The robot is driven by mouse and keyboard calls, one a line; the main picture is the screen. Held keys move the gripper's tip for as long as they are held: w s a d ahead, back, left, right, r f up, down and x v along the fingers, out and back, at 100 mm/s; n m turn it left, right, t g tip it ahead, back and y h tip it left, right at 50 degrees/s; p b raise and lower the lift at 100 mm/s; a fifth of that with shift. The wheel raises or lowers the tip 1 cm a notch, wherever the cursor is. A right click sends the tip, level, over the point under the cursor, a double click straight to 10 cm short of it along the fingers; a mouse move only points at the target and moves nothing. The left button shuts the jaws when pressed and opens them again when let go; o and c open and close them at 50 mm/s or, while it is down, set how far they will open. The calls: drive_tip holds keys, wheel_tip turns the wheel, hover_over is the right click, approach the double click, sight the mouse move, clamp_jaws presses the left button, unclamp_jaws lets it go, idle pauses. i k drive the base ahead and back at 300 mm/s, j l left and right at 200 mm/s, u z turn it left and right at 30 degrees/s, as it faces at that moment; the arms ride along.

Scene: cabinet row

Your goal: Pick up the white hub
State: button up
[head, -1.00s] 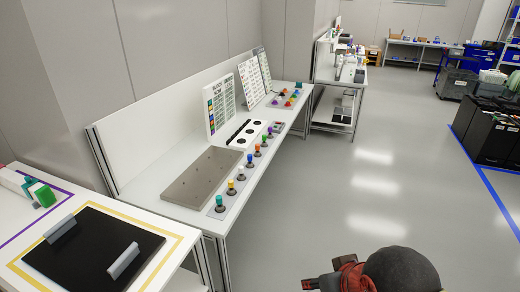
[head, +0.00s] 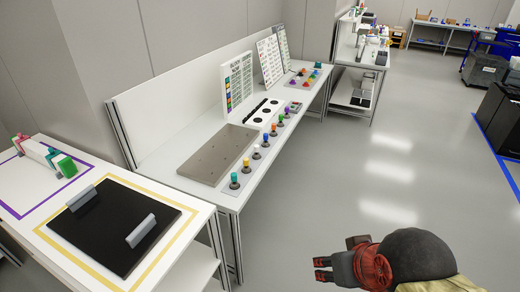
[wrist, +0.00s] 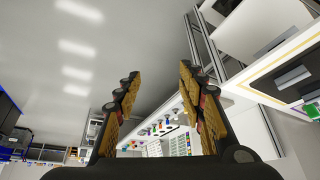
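My gripper (head: 321,269) is over the floor, right of and well away from the benches. In the wrist view my gripper (wrist: 157,75) has its two fingers wide apart with nothing between them. The knob row shows there small and far off.
A grey plate (head: 218,155) lies behind the knobs, with upright label boards (head: 238,82) farther along. The nearer bench holds a black mat (head: 105,222) with two grey bars and a white block (head: 38,152) with coloured ends. The floor (head: 330,190) right of the benches is clear.

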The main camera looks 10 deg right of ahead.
sight(257, 152)
drive_tip(key=i+j+z, duration=0.25)
drive_tip(key=i, duration=0.35)
drive_tip(key=i+j+z, duration=0.25)
drive_tip(key=i, duration=0.3)
drive_tip(key=i+j+z, duration=0.25)
drive_tip(key=i+j, duration=0.2)
drive_tip(key=i, duration=0.1)
